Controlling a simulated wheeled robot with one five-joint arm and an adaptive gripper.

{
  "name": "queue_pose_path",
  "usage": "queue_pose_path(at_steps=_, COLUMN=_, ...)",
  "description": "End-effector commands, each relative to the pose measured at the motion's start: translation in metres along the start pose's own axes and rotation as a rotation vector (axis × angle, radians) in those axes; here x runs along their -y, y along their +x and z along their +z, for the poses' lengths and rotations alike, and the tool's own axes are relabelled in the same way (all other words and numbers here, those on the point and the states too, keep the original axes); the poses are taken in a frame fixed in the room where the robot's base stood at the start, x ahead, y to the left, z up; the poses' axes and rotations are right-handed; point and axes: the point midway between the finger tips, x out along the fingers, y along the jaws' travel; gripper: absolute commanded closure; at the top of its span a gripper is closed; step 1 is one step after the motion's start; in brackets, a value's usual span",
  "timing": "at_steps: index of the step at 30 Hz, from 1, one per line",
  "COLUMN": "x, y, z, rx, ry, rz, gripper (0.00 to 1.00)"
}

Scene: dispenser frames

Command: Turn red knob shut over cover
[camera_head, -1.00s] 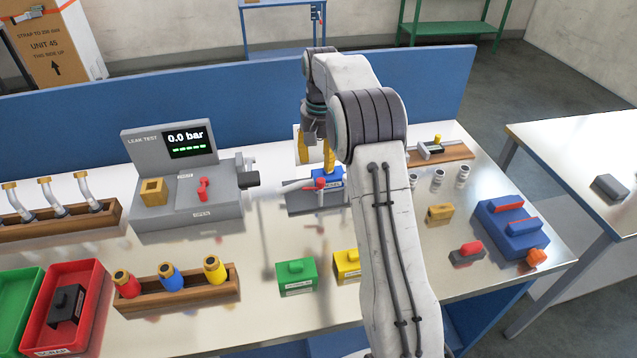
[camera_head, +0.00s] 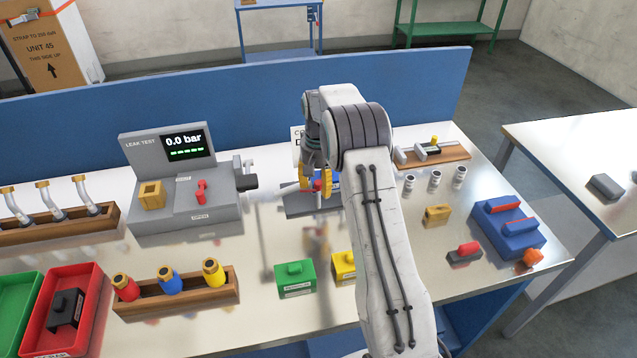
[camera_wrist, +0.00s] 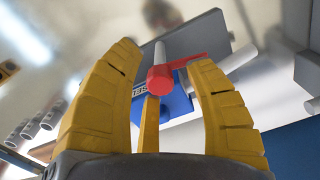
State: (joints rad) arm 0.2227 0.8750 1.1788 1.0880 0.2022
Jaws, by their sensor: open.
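The red knob (camera_wrist: 160,78) shows in the wrist view between the spread yellow fingers of my gripper (camera_wrist: 162,55), with a red bar reaching right from it. My gripper is open, its fingers around the knob but not closed on it; contact cannot be told. In the head view my gripper (camera_head: 317,190) points down over the valve, and a bit of the red knob shows between its fingers. A blue block (camera_wrist: 177,103) lies beside the knob, on a grey plate (camera_head: 298,205). My arm and fingers hide much of the block.
The leak tester (camera_head: 165,213), reading 0.0 bar, stands left and has its own red lever (camera_head: 200,191). Green (camera_head: 295,278) and yellow (camera_head: 344,265) blocks lie in front of the valve. The low blue back panel (camera_head: 230,95) stands behind the bench.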

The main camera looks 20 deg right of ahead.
Motion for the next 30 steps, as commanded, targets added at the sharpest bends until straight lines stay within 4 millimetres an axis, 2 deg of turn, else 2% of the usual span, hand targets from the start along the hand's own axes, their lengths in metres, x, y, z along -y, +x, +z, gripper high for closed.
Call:
queue_pose_path(at_steps=9, x=0.0, y=0.0012, z=0.0001, rx=0.0, ry=0.0, rz=0.0, gripper=0.5)
queue_pose_path(at_steps=26, x=0.0001, y=0.0008, z=0.0, rx=0.0, ry=0.0, rz=0.0, gripper=1.0)
queue_pose_path(at_steps=30, x=0.0001, y=0.001, z=0.0001, rx=0.0, ry=0.0, rz=0.0, gripper=1.0)
